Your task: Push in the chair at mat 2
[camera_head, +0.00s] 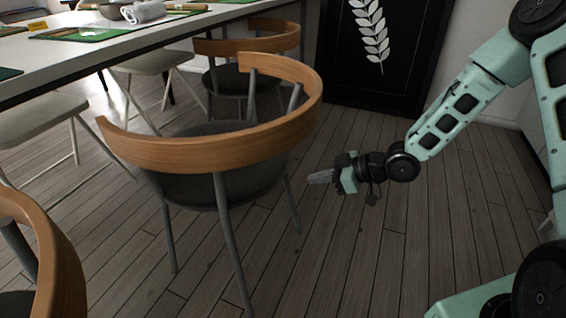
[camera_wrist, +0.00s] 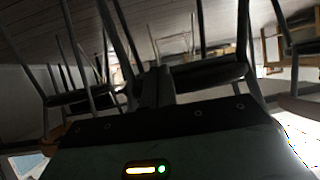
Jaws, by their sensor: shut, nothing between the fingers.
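A chair with a curved wooden back (camera_head: 210,150), a dark seat and grey metal legs stands in the middle of the head view, pulled out from the long white table (camera_head: 80,55). I cannot read a mat number by it. My gripper (camera_head: 312,178) is shut and empty, pointing left, just right of this chair and apart from it, at about seat height. In the wrist view my shut fingers (camera_wrist: 156,85) show in front of dark seats and thin legs; the view is tilted, and I cannot tell which chair is which.
Another wooden-backed chair (camera_head: 250,45) stands beyond, near the table. Part of a third (camera_head: 50,265) is at lower left. Pale stools (camera_head: 40,115) stand by the table. Green mats (camera_head: 85,33) and a rolled towel (camera_head: 143,11) lie on it. A black leaf board (camera_head: 385,50) stands behind.

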